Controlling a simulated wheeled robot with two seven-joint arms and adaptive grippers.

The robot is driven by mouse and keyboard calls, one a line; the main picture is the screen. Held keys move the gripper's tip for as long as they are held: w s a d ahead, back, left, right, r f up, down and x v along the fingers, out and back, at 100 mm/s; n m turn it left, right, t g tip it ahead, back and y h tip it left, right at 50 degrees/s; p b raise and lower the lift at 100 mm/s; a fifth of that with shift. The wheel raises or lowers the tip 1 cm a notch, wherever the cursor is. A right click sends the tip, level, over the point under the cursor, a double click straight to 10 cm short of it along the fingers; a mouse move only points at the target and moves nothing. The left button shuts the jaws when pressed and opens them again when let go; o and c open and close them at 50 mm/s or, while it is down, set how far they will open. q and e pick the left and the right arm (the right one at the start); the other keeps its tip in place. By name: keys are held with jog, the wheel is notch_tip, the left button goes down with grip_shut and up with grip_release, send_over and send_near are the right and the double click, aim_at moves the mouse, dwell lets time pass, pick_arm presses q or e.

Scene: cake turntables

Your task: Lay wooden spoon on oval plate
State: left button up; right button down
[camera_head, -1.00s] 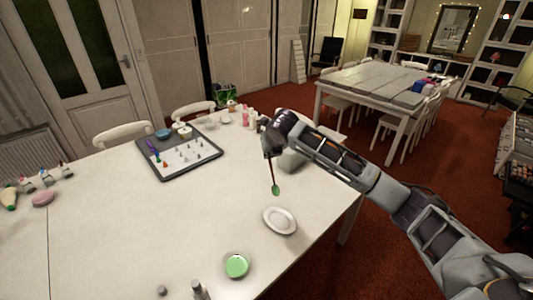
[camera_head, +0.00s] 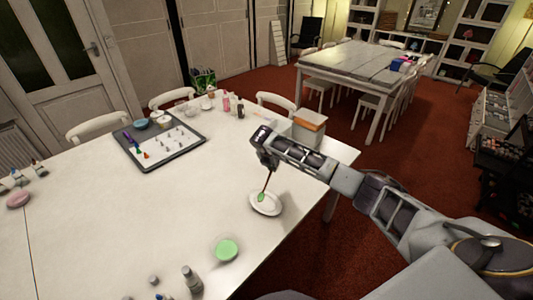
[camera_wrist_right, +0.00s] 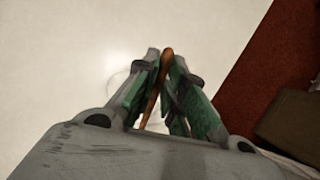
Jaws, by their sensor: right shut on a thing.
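The wooden spoon (camera_head: 267,184) has a brown handle and a green bowl. My right gripper (camera_head: 266,166) is shut on the upper handle, and the spoon hangs steeply with its bowl down. In the right wrist view the handle (camera_wrist_right: 165,67) runs between the fingers of the right gripper (camera_wrist_right: 164,62). The plate is only a faint outline there, partly hidden behind the fingers. My left gripper is not in view.
A green round dish (camera_head: 227,249) lies nearer on the white table (camera_head: 120,220). A grey bottle (camera_head: 192,279) stands at the front. A grey tray with small pieces (camera_head: 140,160) lies farther left. An orange-topped box (camera_head: 309,125) stands behind my right gripper.

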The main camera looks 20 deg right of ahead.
jog(key=s+f+m+g+y, duration=0.1)
jog(key=s+f+m, duration=0.2)
jog(key=s+m, duration=0.1)
jog(key=s+f+m+g+y, duration=0.1)
jog(key=s+f+m, duration=0.3)
jog(key=m, duration=0.3)
jog(key=s+d+f+m+g, duration=0.1)
jog(key=s+f+m+g, duration=0.1)
jog(key=s+f+m, duration=0.2)
jog(key=shift+s+f+m+y, duration=0.1)
jog(key=shift+s+m+y, duration=0.35)
jog(key=shift+m, duration=0.65)
jog(key=shift+s+m+t+y, duration=0.1)
jog(key=shift+m+t+y, duration=0.35)
jog(key=shift+m, duration=0.55)
jog(key=shift+f, duration=0.1)
jog(key=shift+f+b, duration=2.05)
jog(key=shift+b, duration=0.5)
jog(key=shift+f, duration=0.45)
